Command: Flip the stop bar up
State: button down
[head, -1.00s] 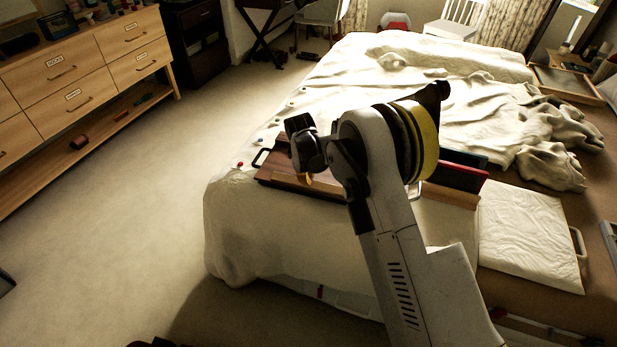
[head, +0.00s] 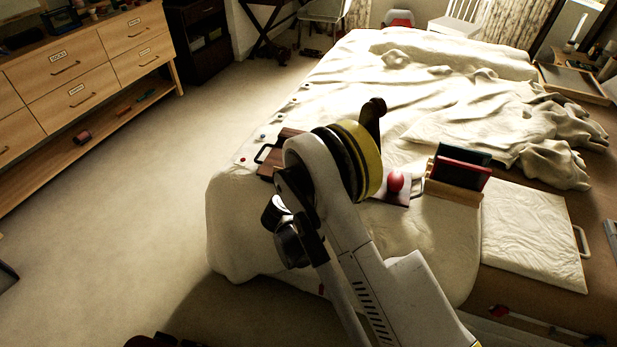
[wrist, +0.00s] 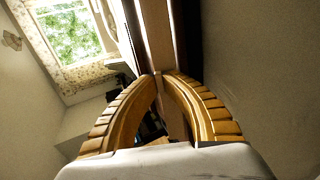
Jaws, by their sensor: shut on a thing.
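In the wrist view, my gripper (wrist: 159,76) has its two ribbed yellow fingers brought together at the tips. They are shut on a brown wooden bar (wrist: 158,40), which runs up the picture from the fingertips. I cannot tell for sure that this bar is the stop bar. In the head view, my own arm hides the fingers and whatever they hold. A dark wooden board (head: 270,166) with a black handle lies on the near left edge of the bed, mostly hidden behind my arm.
The bed (head: 430,225) has a rumpled cream cover. A red ball (head: 396,181) rests on a small board. A wooden holder (head: 452,192) has red and dark books. A pale padded panel (head: 530,235) lies at right. Open carpet (head: 190,165) separates bed and dresser (head: 75,80).

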jog(key=shift+s+a+f+t, duration=0.1)
jog(key=shift+s+f+t, duration=0.1)
jog(key=shift+t, duration=0.6)
jog(key=shift+h, duration=0.3)
jog(key=c, duration=1.5)
grip_release()
jog(key=shift+r, duration=0.1)
